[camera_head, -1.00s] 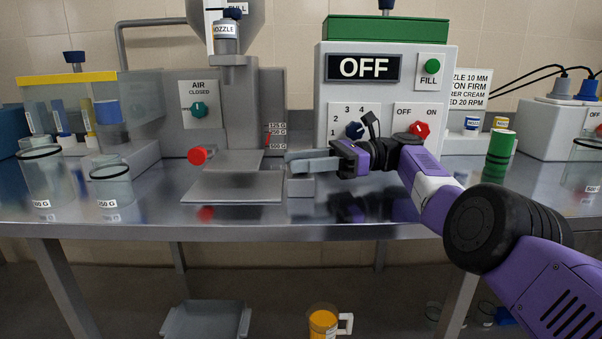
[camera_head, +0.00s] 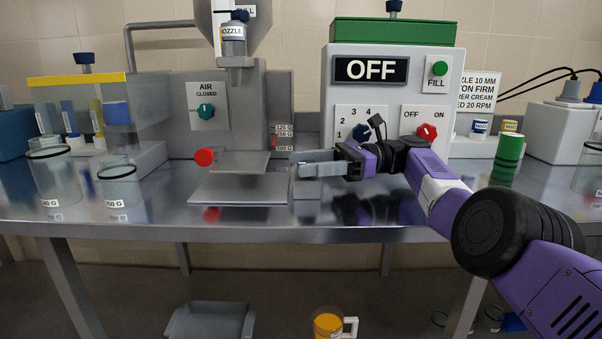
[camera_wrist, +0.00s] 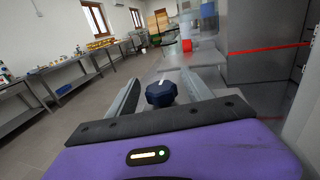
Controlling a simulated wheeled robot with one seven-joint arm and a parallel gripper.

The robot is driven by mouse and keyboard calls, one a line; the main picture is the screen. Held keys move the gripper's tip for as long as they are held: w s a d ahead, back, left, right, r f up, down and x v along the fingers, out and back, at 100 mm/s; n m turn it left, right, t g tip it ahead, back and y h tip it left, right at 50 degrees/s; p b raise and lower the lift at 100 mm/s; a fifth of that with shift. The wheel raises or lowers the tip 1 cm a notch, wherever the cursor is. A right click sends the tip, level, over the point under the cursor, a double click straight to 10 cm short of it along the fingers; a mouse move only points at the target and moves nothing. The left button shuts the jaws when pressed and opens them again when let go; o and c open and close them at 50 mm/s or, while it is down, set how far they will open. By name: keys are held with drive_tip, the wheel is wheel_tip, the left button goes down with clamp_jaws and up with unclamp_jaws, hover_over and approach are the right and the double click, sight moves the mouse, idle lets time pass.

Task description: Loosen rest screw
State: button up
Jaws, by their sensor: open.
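My gripper (camera_head: 298,164) is open and points left in front of the filling machine, above a small grey block (camera_head: 306,188). In the wrist view a dark blue knob with a white mark (camera_wrist: 160,93) stands between the jaws (camera_wrist: 162,88), with a gap visible on each side. It appears to be the rest screw, though no label shows on it. In the head view this knob is hidden by the gripper. The flat grey rest plate (camera_head: 238,190) lies left of the gripper, beside a scale marked in grams (camera_head: 284,130).
A red knob (camera_head: 204,157) sticks out left of the column. The control box (camera_head: 393,90) reads OFF and stands close behind my arm. Clear jars (camera_head: 120,185) stand at the left, a green cylinder (camera_head: 509,155) at the right. The front bench strip is mostly clear.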

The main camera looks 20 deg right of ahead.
drive_tip(key=shift+w+d+r+t+p, duration=0.1)
drive_tip(key=shift+w+r+t+p, duration=0.2)
drive_tip(key=shift+p, duration=1.6)
drive_tip(key=p, duration=0.4)
drive_tip(key=shift+m+t, duration=0.4)
drive_tip(key=t+p, duration=0.1)
drive_tip(key=p, duration=0.4)
drive_tip(key=m+p, duration=0.1)
drive_tip(key=p, duration=0.4)
drive_tip(key=shift+s+t+h, duration=0.25)
drive_tip(key=shift+t+h, duration=0.05)
drive_tip(key=shift+t, duration=0.1)
drive_tip(key=m+t+p, duration=0.1)
drive_tip(key=t+p, duration=0.1)
drive_tip(key=p, duration=0.4)
drive_tip(key=shift+m+h+p, duration=0.35)
drive_tip(key=shift+m+h, duration=0.05)
drive_tip(key=m+t+p, duration=0.1)
drive_tip(key=t+p, duration=0.1)
drive_tip(key=p, duration=0.1)
drive_tip(key=shift+s+h, duration=0.1)
drive_tip(key=shift+h, duration=0.3)
